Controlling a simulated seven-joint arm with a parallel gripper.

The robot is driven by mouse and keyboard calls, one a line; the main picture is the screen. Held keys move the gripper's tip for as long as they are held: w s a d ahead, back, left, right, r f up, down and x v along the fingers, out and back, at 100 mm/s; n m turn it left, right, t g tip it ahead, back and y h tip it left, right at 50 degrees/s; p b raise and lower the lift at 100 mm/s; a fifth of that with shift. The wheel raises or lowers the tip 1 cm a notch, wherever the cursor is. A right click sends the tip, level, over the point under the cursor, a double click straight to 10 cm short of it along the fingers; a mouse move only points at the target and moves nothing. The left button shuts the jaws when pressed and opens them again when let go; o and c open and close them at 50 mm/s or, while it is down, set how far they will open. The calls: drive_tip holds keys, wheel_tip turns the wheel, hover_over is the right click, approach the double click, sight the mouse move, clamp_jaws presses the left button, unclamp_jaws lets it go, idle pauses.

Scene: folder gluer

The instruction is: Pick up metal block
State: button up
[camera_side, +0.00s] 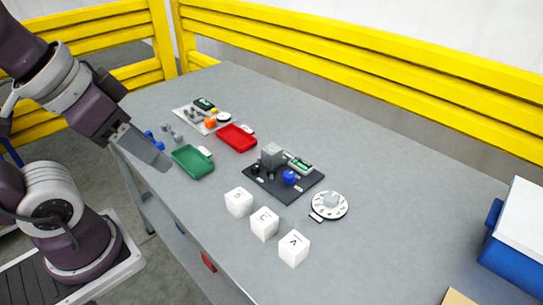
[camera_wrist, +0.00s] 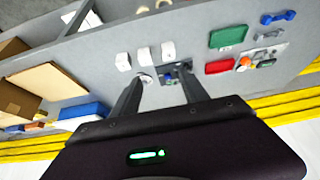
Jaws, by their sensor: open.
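A grey metal-looking block (camera_side: 271,155) stands upright on the back part of a black board (camera_side: 270,190), beside a blue ball (camera_side: 289,177) and small dark parts. My gripper (camera_side: 161,161) is raised over the table's near edge, left of the green tray and apart from both blocks. In the wrist view my gripper (camera_wrist: 163,79) is open and empty, its fingers framing the dial and board; the blocks are too small to make out there.
Three white lettered cubes (camera_side: 265,223) stand in front of the board. A green tray (camera_side: 190,161) and a red tray (camera_side: 236,138) lie left of it. A white board (camera_side: 186,112) holds small parts farther back. A blue bin (camera_side: 510,252) is at right. Bare table lies between.

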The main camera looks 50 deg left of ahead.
drive_tip(key=o, duration=0.3)
drive_tip(key=shift+o, duration=0.2)
